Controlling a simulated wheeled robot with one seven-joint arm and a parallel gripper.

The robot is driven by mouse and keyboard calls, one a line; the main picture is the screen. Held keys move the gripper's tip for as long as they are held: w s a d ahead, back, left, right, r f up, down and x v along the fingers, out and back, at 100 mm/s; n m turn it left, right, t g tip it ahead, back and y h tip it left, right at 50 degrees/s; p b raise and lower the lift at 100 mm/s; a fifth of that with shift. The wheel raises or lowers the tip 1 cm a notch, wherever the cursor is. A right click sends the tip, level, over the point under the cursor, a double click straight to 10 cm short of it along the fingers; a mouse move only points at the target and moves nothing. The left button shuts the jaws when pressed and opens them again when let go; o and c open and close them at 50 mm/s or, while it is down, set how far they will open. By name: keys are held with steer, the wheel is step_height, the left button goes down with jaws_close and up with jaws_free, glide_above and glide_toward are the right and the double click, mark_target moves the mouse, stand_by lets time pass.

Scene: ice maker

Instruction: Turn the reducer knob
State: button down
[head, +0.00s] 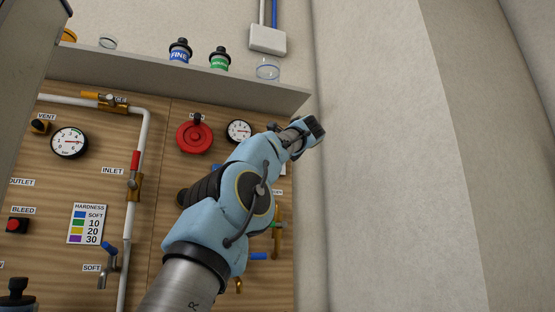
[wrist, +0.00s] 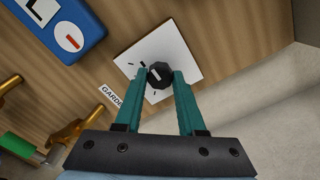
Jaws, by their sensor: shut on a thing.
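In the wrist view a black faceted knob (wrist: 159,75) with a pale pointer line sits on a white square plate (wrist: 184,50) with dark tick marks. My gripper (wrist: 160,78) has its two green fingers on either side of this knob and is shut on it. A label beside the plate begins "GARDE"; a finger covers the rest. No label reading "reducer" shows. In the head view my arm reaches up to the right edge of the wooden panel (head: 60,185) and hides the knob and fingertips.
In the wrist view a blue device (wrist: 60,25) and brass valves (wrist: 75,130) lie left of the knob. The head view shows a red handwheel (head: 194,137), a gauge (head: 239,131) and a shelf (head: 170,78) with bottles above. Bare wall lies to the right.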

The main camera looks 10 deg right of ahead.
steer(key=c, duration=0.5)
jaws_free()
steer(key=s+d+b, duration=0.1)
steer(key=s+b, duration=0.3)
steer(key=s, duration=0.6)
steer(key=shift+s+d, duration=0.2)
steer(key=shift+s, duration=0.15)
